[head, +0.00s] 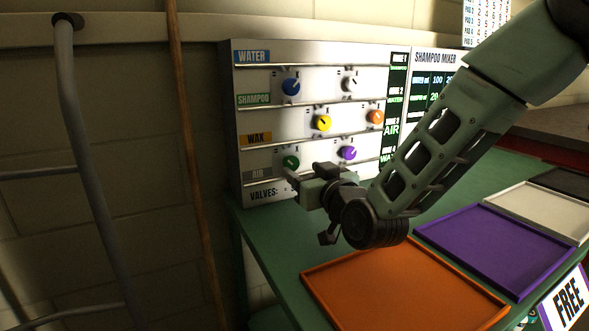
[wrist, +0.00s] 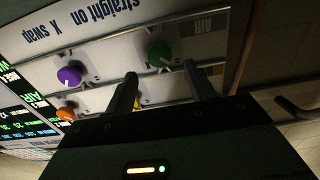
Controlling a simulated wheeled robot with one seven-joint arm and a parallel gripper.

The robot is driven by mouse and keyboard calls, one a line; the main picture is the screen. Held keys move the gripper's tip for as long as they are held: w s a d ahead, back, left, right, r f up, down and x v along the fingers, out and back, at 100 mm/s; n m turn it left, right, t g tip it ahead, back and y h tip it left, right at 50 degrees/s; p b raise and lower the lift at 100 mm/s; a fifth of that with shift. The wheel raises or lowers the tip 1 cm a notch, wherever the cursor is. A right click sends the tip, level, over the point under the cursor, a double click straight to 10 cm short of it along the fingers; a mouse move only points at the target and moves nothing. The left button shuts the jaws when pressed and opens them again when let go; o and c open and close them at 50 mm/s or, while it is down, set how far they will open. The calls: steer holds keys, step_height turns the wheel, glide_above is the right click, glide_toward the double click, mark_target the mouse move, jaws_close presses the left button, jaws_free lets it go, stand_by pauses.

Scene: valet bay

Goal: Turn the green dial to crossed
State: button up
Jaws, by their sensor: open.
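The green dial (head: 291,162) sits low on the left of the valve panel (head: 262,190), in the row labelled AIR. My gripper (head: 290,180) is right in front of it, partly covering the panel below it. In the wrist view the green dial (wrist: 159,55) shows with a pale pointer mark, between and beyond the two fingertips. My gripper (wrist: 160,82) is open, its fingers apart and pointing at the panel. I cannot tell whether a finger touches the dial. The panel's printed legend reads "straight on" and "X swap".
Other dials are blue (head: 291,87), white (head: 350,84), yellow (head: 322,122), orange (head: 375,117) and purple (head: 347,153). Orange (head: 400,290), purple (head: 497,250) and white (head: 540,210) trays lie on the green bench. A pole and pipe rack (head: 75,120) stand left.

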mark_target(293, 163)
steer(key=x, duration=0.5)
steer(key=shift+w, duration=0.15)
steer(key=c, duration=0.9)
